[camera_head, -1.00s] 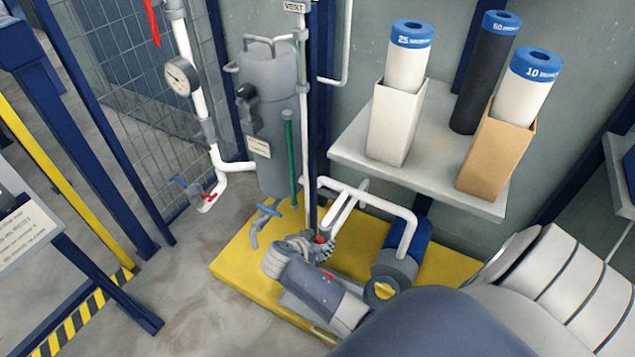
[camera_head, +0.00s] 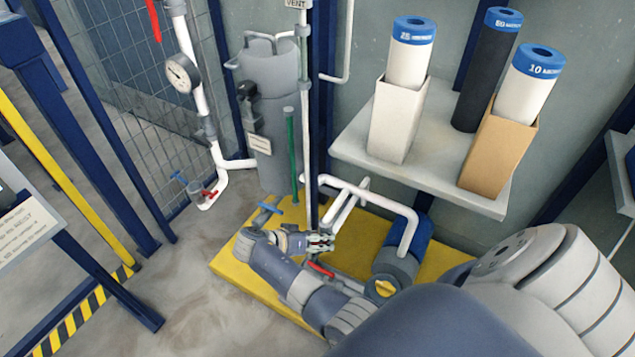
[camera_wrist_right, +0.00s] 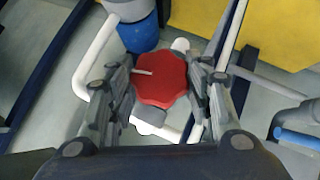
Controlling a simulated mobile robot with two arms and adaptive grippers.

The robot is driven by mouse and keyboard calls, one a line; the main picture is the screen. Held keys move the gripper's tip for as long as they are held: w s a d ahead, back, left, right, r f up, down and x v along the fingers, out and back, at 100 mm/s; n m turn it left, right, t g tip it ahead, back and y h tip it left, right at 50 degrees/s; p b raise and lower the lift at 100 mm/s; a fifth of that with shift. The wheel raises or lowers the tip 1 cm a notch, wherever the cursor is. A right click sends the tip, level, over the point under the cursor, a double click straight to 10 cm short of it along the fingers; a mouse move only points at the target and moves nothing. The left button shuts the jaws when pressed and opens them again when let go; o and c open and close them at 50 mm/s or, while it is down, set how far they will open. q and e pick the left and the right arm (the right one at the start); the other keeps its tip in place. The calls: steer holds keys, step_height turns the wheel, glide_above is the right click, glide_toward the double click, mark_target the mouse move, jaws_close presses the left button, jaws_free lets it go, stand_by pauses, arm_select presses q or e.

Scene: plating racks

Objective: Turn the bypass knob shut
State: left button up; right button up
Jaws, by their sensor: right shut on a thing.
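A red lobed knob (camera_wrist_right: 160,80) with a white pointer line sits on white pipework in the right wrist view. My right gripper (camera_wrist_right: 163,78) has a finger on each side of it and is shut on it. The pointer line runs toward the left finger. In the head view my right gripper (camera_head: 322,243) is low over the yellow skid, beside the white pipes; the knob is mostly hidden there by the fingers. My left gripper is in neither current view.
The yellow skid (camera_head: 232,262) carries a grey vessel (camera_head: 275,160), a blue-and-grey pump-like unit (camera_head: 398,268) and a blue-handled valve (camera_head: 268,208). A red lever (camera_head: 320,268) shows beside my right arm. A shelf (camera_head: 440,165) holds several filter cartridges. Open floor lies left.

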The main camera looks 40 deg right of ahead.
steer(key=o, duration=1.1)
steer(key=shift+r, duration=0.1)
step_height(320, 180, up, 10)
steer(key=shift+f, duration=0.1)
